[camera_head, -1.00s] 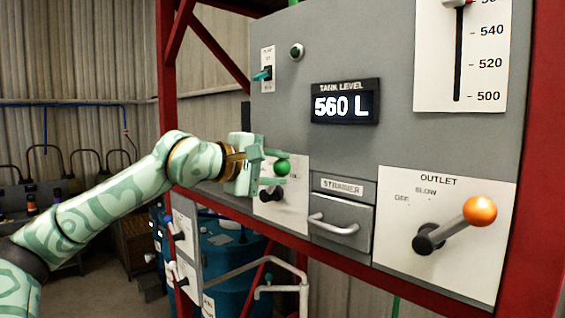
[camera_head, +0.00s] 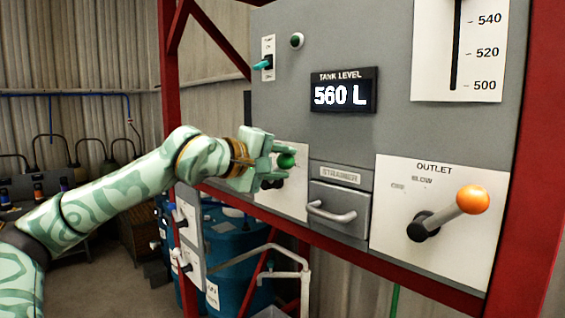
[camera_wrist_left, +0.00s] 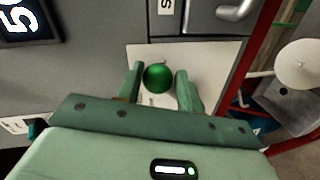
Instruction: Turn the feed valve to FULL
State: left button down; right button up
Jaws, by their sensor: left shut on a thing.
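The green ball knob (camera_head: 286,160) is on a short lever with a dark hub (camera_head: 270,183), on a white plate (camera_head: 296,200) at the lower left of the grey panel. I take it for the feed valve; its lettering is hidden or too small to read. My left gripper (camera_head: 279,162) is shut on the green knob, with a finger on either side. In the left wrist view the green knob (camera_wrist_left: 157,77) sits between the two fingertips (camera_wrist_left: 160,84). The lever's dark hub is partly hidden behind the gripper. My right gripper is not in view.
An outlet lever with an orange knob (camera_head: 472,199) stands out at the right. The strainer drawer (camera_head: 338,210) with its handle lies between the two levers. The tank level display (camera_head: 343,95) reads 560 L. Red frame posts (camera_head: 170,100) flank the panel.

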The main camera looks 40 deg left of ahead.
pick_arm(q)
jog(key=c, duration=1.1)
grip_release()
jog(key=shift+a, duration=0.15)
jog(key=shift+o, duration=1.2)
jog(key=shift+a, duration=0.15)
jog(key=shift+a+f, duration=0.1)
jog(key=shift+a, duration=0.05)
jog(key=shift+s+b, duration=0.25)
jog(key=shift+b, duration=0.05)
jog(key=b+v, duration=0.7)
jog(key=v, duration=0.9)
jog(key=shift+b, duration=0.4)
jog(key=shift+w, duration=0.1)
